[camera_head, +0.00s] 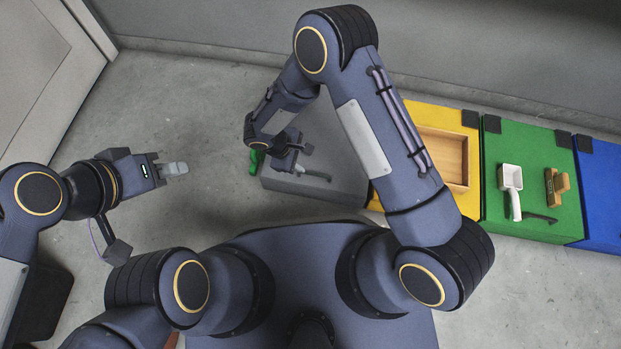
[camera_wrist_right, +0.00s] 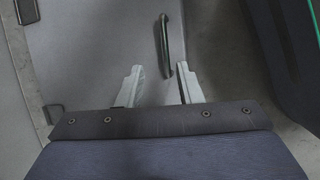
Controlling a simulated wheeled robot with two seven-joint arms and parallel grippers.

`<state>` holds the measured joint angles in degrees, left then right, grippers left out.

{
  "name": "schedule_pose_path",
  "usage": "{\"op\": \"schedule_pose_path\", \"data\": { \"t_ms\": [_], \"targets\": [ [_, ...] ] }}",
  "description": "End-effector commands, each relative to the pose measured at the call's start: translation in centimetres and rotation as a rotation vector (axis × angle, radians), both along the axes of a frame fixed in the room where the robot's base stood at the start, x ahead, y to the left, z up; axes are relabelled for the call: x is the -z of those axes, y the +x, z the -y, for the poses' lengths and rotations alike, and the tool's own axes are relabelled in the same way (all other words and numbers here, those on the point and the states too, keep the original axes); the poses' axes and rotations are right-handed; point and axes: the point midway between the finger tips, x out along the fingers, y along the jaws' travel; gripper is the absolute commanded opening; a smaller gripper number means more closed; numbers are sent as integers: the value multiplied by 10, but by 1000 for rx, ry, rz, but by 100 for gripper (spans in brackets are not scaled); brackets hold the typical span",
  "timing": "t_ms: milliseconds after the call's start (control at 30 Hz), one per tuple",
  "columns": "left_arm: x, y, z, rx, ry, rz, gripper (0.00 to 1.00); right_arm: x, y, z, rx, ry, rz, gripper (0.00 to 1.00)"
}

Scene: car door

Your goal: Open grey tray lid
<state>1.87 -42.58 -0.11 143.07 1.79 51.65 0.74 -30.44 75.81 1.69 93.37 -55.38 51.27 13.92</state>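The grey tray (camera_head: 338,146) stands at the left end of the row of trays, partly hidden behind my right arm. Its lid looks shut, with a dark bar handle (camera_head: 315,173) on it. In the right wrist view the handle (camera_wrist_right: 163,45) runs lengthwise over the grey lid (camera_wrist_right: 90,45). My right gripper (camera_wrist_right: 158,72) is open, with the handle's near end between its fingers in this view; contact cannot be told. In the head view the right gripper (camera_head: 291,158) is over the tray. My left gripper (camera_head: 176,169) is at the left, away from the tray, its fingers overlapping in view.
Bare floor (camera_head: 200,105) lies left of the grey tray.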

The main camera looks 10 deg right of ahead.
Motion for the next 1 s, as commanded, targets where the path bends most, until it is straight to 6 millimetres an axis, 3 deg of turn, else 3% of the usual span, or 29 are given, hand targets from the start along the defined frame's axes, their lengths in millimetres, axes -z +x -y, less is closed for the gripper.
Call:
{"op": "schedule_pose_path", "data": {
  "t_ms": [33, 500, 700, 967, 1000],
  "targets": [
    [7, 0, 0, 0, 0, 0, 36, 15, -2, -2, -18, -8, -3, 32],
    [36, 0, 0, 0, 0, 0, 36, 77, -1, 22, -27, -13, -6, 32],
    [41, 0, 0, 0, 0, 0, 36, 88, 0, 29, -28, -14, -5, 32],
    [40, 0, 0, 0, 0, 0, 36, 88, 0, 29, -28, -13, -5, 32],
    [40, 0, 0, 0, 0, 0, 36, 88, 0, 29, -28, -13, -5, 29]
  ]
}}
